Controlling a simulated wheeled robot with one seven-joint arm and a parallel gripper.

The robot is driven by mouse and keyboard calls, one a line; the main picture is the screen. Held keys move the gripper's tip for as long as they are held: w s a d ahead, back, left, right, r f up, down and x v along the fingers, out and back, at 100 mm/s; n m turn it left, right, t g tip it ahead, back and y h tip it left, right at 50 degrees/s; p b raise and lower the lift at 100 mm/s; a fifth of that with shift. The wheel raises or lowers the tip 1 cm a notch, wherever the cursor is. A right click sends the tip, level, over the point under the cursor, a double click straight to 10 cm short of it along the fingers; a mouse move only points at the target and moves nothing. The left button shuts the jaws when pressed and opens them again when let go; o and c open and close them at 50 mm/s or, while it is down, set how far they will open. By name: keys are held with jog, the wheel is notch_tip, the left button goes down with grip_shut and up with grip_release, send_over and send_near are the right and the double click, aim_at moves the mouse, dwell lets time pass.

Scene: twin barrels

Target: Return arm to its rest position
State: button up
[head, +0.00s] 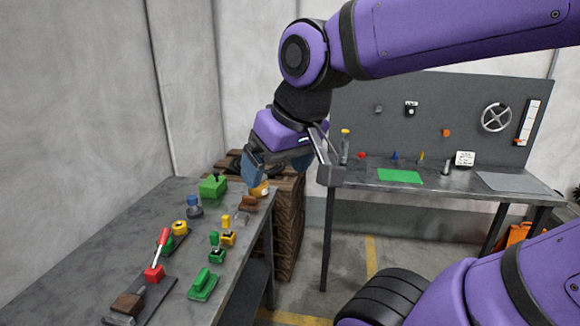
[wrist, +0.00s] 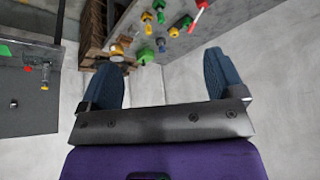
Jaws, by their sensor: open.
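My purple arm reaches in from the upper right in the head view. My gripper (head: 258,182) hangs from it above the far right corner of the left workbench (head: 110,215). Its blue fingers overlap the view of a small orange-yellow object (head: 260,189) there; I cannot tell if they touch it. In the wrist view my gripper (wrist: 162,75) has its two blue fingers wide apart. Only pale wall shows between them, with nothing held.
The left bench carries a red-handled lever (head: 161,245), a green box (head: 213,186) and several small coloured parts. A wooden crate (head: 288,225) stands behind it. A second bench (head: 470,180) with a grey pegboard (head: 440,110) and green mat (head: 399,176) is at right.

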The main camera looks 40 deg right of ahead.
jog(key=s, duration=0.2)
jog(key=shift+s+d+r+n, duration=0.15)
jog(key=shift+s+n, duration=0.15)
dwell(1.2)
